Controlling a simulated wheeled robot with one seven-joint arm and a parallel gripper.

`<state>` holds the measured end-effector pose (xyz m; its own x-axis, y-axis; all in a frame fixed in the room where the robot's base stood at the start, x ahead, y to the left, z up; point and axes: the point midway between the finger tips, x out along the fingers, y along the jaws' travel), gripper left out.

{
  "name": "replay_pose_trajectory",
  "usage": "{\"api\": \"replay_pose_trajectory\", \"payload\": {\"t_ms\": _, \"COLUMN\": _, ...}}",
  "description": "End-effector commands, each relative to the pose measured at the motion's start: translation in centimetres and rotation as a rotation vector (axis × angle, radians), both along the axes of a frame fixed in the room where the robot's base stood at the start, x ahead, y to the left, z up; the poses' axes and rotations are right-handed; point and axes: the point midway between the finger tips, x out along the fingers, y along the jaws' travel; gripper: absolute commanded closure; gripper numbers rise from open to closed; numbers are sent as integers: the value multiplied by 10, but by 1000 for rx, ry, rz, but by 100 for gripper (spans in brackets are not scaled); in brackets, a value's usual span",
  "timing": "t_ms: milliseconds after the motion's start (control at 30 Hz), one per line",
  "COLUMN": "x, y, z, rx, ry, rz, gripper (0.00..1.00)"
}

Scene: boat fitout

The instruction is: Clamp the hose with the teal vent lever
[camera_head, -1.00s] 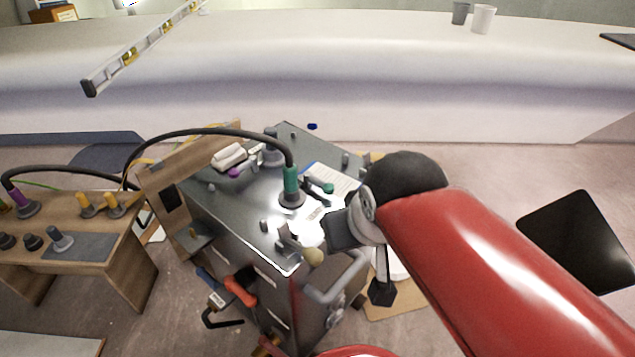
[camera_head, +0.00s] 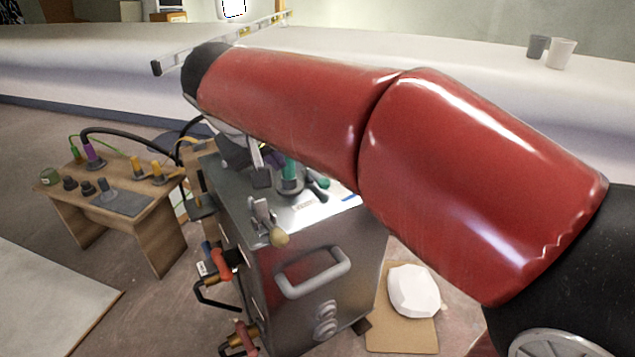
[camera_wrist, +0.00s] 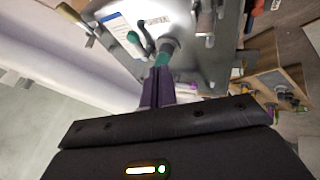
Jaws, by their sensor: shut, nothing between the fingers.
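The teal-cuffed hose end (camera_head: 291,170) stands upright in a grey collar on the metal cabinet top, partly hidden by my arm. It also shows in the wrist view (camera_wrist: 163,58), just beyond my fingertips and partly behind them. The teal-tipped lever (camera_wrist: 135,40) lies beside the collar, with a dark arm; in the head view its teal end (camera_head: 320,181) is close to my red arm. My gripper (camera_wrist: 159,72) is shut and empty, its purple fingers pointing at the teal cuff. Whether they touch it, I cannot tell.
A tan-knobbed metal lever (camera_head: 278,238) stands at the cabinet's near edge, above a grey handle (camera_head: 312,272). Red-handled clamps (camera_head: 221,262) hang on its left side. A wooden bench (camera_head: 150,212) with fittings stands left. A white block (camera_head: 414,290) lies on cardboard at right.

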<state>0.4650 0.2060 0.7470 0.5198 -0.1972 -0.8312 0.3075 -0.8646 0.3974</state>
Motion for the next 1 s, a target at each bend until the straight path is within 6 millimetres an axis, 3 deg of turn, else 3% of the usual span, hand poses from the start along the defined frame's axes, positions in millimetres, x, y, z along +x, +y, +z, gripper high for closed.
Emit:
{"api": "replay_pose_trajectory", "payload": {"t_ms": 367, "x": 4, "y": -3, "z": -6, "rx": 0, "ry": 2, "rz": -2, "gripper": 100}}
{"api": "replay_pose_trajectory", "payload": {"t_ms": 867, "x": 53, "y": -22, "z": -88, "rx": -1, "ry": 3, "rz": -2, "gripper": 100}}
{"api": "replay_pose_trajectory", "payload": {"t_ms": 1000, "x": 64, "y": -42, "z": -88, "rx": 1, "ry": 1, "rz": -4, "gripper": 100}}
